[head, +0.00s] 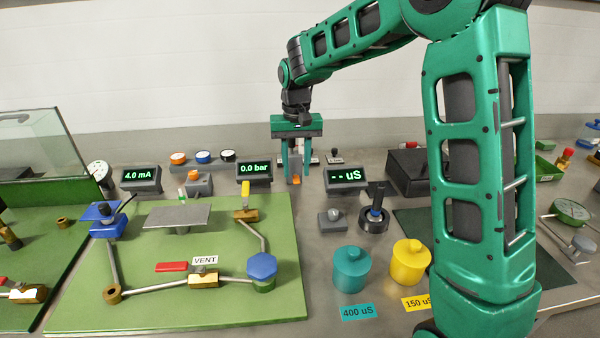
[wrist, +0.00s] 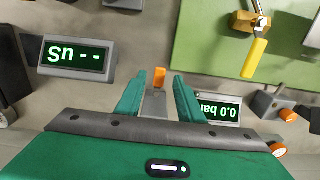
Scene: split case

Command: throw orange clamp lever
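An orange-tipped part, which looks like the clamp lever (head: 294,179), shows low between my fingers in the head view. In the wrist view its orange end (wrist: 160,76) sticks out past a grey body, between the two green fingertips. My gripper (head: 295,172) points down at the back of the bench, between the two readouts. In the wrist view my gripper (wrist: 159,88) is open, with its fingers apart on both sides of the grey body. Whether a finger touches it I cannot tell. The lever's base is mostly hidden by my gripper.
A "0.0 bar" readout (head: 254,174) and a "-- uS" readout (head: 345,179) stand close on either side. A green board (head: 200,303) with pipes and a yellow-handled valve (head: 245,200) lies front left. Teal (head: 352,270) and yellow (head: 411,262) jars stand in front.

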